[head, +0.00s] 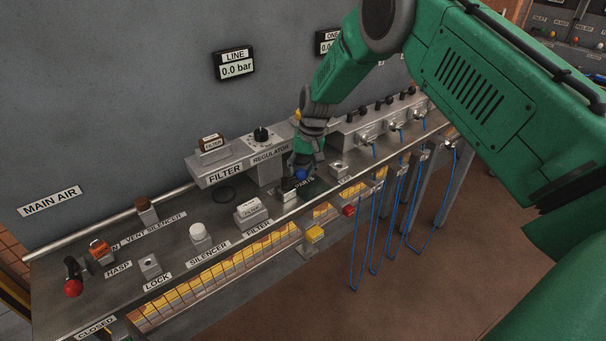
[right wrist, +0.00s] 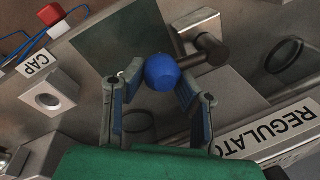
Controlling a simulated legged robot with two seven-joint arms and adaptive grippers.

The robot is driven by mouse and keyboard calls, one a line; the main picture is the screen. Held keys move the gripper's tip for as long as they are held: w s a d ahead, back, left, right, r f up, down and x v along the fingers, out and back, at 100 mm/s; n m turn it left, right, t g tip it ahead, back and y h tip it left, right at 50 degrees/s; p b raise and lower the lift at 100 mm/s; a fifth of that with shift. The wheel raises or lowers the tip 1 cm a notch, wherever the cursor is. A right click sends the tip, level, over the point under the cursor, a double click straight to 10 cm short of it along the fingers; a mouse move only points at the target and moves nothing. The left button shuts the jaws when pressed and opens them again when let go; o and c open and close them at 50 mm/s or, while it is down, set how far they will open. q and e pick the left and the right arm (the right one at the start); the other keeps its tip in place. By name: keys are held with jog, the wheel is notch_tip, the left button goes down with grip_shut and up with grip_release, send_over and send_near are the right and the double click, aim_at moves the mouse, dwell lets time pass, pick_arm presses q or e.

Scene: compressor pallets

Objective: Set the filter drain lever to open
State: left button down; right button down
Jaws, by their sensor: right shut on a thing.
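A lever with a round blue knob (head: 302,174) stands on the bench just in front of the regulator. In the right wrist view the blue knob (right wrist: 162,73) sits between my fingertips, and a dark rod runs from it to a metal pivot post (right wrist: 197,32). I take this as the filter drain lever; its own label cannot be read. My right gripper (head: 303,163) comes down from above and is shut on the knob; it also shows in the right wrist view (right wrist: 160,82). The gripper partly hides the lever in the head view. My left gripper is out of view.
The filter block (head: 222,171) and regulator block (head: 264,168) stand behind the lever. A red-knobbed lever (head: 73,287) is at the far left. The line gauge (head: 236,66) reads 0.0 bar. Blue cords (head: 357,240) hang at the bench's front right.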

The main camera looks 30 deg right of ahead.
jog(key=shift+a, duration=0.35)
jog(key=c, duration=1.2)
grip_release()
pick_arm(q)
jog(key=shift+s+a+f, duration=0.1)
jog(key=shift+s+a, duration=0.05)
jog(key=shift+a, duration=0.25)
pick_arm(e)
jog(key=shift+o, duration=0.2)
jog(key=shift+a+r, duration=0.15)
jog(key=shift+r, duration=0.05)
jog(key=shift+r, duration=0.35)
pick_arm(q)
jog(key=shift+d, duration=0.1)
pick_arm(e)
notch_tip(320, 180, up, 11)
jog(key=s+d, duration=0.1)
jog(key=shift+d, duration=0.3)
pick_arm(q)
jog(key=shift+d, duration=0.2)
pick_arm(e)
jog(key=shift+d+f, duration=0.1)
jog(key=shift+d, duration=0.2)
